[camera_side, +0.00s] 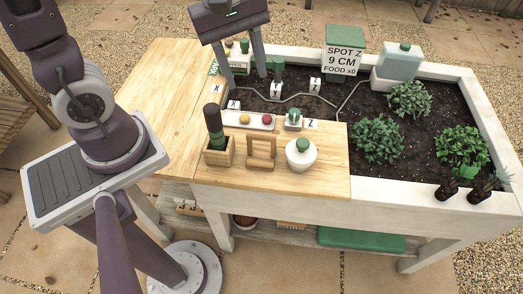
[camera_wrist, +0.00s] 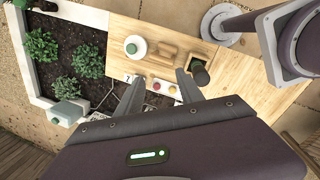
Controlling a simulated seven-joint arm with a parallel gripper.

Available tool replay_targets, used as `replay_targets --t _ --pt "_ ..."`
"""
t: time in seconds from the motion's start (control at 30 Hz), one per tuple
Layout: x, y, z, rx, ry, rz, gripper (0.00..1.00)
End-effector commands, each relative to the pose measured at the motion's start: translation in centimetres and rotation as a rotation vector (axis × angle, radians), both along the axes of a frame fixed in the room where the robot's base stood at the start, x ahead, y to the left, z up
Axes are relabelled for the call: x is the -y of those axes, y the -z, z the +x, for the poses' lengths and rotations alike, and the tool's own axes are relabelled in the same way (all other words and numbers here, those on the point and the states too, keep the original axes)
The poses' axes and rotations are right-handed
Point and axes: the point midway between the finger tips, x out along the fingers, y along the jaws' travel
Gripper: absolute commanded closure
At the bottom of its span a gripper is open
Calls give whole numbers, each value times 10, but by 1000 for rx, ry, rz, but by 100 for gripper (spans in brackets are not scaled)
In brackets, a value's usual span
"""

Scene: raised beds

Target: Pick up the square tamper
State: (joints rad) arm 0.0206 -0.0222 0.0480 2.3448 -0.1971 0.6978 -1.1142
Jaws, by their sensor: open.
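No object is labelled as the square tamper. A pale wooden piece with an arched handle (camera_side: 262,152) stands on the front of the wooden worktop and may be it; it also shows in the wrist view (camera_wrist: 166,51). A small pale block with a green knob (camera_side: 294,120) stands behind it, to the right of the tray, and is another candidate. My gripper (camera_side: 246,75) is open and empty, held high above the bed behind these objects. In the wrist view, my fingers (camera_wrist: 160,77) point down toward the tray area, apart from everything.
A dark cylinder in a wooden box (camera_side: 218,151) and a white round pot with green knob (camera_side: 301,155) flank the wooden piece. A white tray (camera_side: 232,119) holds coloured balls. Right are plants (camera_side: 377,139), a sign (camera_side: 344,60) and a green-capped container (camera_side: 399,62). The worktop's left is clear.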

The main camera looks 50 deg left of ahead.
Motion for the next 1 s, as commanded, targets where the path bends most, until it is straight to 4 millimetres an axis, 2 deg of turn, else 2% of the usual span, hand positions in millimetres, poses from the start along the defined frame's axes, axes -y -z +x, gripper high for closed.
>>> replay_targets --t 0.03,0.1,0.2,0.3,0.4,0.57,0.73,0.83,1.0 --pt "1 28 13 -101 -206 -28 56" --pt "2 64 27 -211 -497 -45 56" --pt "1 106 37 -321 -815 -35 56" --pt "-1 130 40 -372 -993 -17 56" --pt "0 143 39 -388 -1053 -9 56" --pt "3 166 36 -391 -1055 -8 56" --pt "8 197 33 -390 -1053 -8 56" --pt "10 206 32 -389 -1052 -10 56" --pt "10 207 32 -386 -1051 -11 56"
